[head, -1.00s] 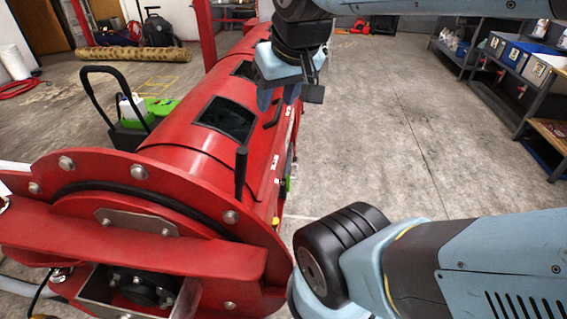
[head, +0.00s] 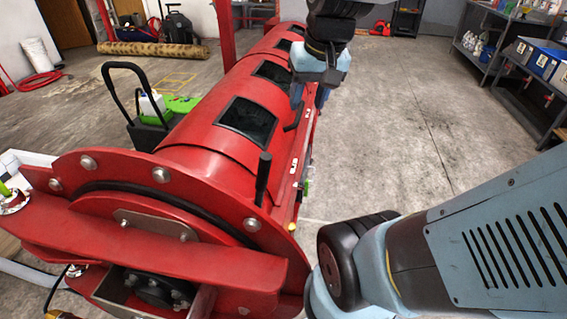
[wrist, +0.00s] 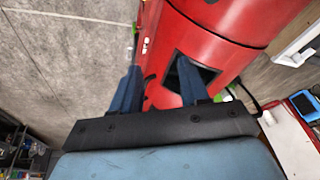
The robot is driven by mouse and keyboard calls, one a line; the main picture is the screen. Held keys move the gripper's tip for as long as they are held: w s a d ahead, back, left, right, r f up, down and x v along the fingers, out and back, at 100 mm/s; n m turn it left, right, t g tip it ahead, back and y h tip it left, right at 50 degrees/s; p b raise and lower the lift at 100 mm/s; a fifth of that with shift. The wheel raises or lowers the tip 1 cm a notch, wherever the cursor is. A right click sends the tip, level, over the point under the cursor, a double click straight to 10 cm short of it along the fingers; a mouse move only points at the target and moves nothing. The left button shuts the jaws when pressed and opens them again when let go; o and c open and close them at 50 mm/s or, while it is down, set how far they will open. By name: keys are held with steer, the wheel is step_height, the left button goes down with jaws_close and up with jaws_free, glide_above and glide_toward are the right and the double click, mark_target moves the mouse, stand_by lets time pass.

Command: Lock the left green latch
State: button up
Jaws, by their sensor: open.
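The long red drum machine (head: 205,130) runs away from me in the head view. A small green part (head: 306,187) shows low on its right side, partly hidden; I cannot tell whether it is the left green latch or how it is set. A small green bit (wrist: 134,28) also shows at the drum's edge in the wrist view. My gripper (head: 310,97) is open and empty, pointing down over the drum's right side. In the wrist view its two blue fingers (wrist: 160,78) stand apart in front of the red drum, with a dark window behind the right finger.
A black upright handle (head: 262,178) stands at the drum's near end. The floor (head: 415,110) right of the drum is clear. Shelving with blue bins (head: 545,62) stands at the far right. A black-handled cart (head: 150,125) is on the left.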

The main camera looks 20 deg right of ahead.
steer(key=w+d+f+m+g+y, duration=0.2)
steer(key=w+d+f+m+y, duration=0.3)
steer(key=f, duration=0.5)
steer(key=w+d+f+m+g+y, duration=0.35)
steer(key=w+d+f, duration=0.4)
steer(key=f, duration=0.35)
steer(key=w+d+f+m+t+y, duration=0.1)
steer(key=d+f+m+t+y, duration=0.45)
steer(key=f, duration=0.75)
steer(key=m+t, duration=0.6)
steer(key=m, duration=0.3)
glide_toward(306, 184)
steer(key=shift+y, duration=0.3)
steer(key=x, duration=0.3)
steer(key=f+x, duration=0.1)
steer(key=x, duration=0.2)
steer(key=w+x, duration=0.1)
steer(key=x, duration=0.3)
steer(key=shift+d+f, duration=0.3)
steer(key=shift+d, duration=0.05)
